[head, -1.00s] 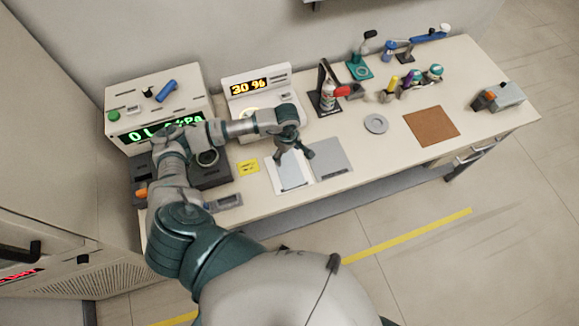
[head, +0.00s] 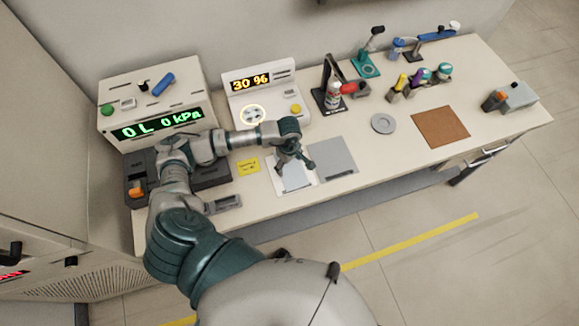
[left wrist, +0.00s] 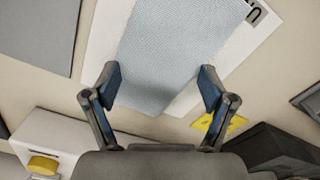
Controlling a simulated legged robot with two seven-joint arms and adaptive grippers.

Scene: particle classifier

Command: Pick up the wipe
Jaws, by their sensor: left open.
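The wipe (left wrist: 168,60) is a pale blue textured sheet lying on a white sheet or tray (left wrist: 98,45) on the table. In the head view the wipe (head: 294,177) is partly covered by my left gripper. My left gripper (head: 294,168) is above the wipe's upper edge. In the left wrist view the open left gripper (left wrist: 160,90) has a fingertip on either side of the wipe's near end, with nothing between the fingers but the view of the wipe. I cannot tell the exact height over it. My right gripper is not in view.
A grey panel (head: 333,159) lies right of the white one. A yellow note (head: 248,166) lies to the left. A box with a "30 %" display (head: 286,100) stands behind. A grey ring (head: 383,123) and a brown mat (head: 440,128) lie further right, with bare table between.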

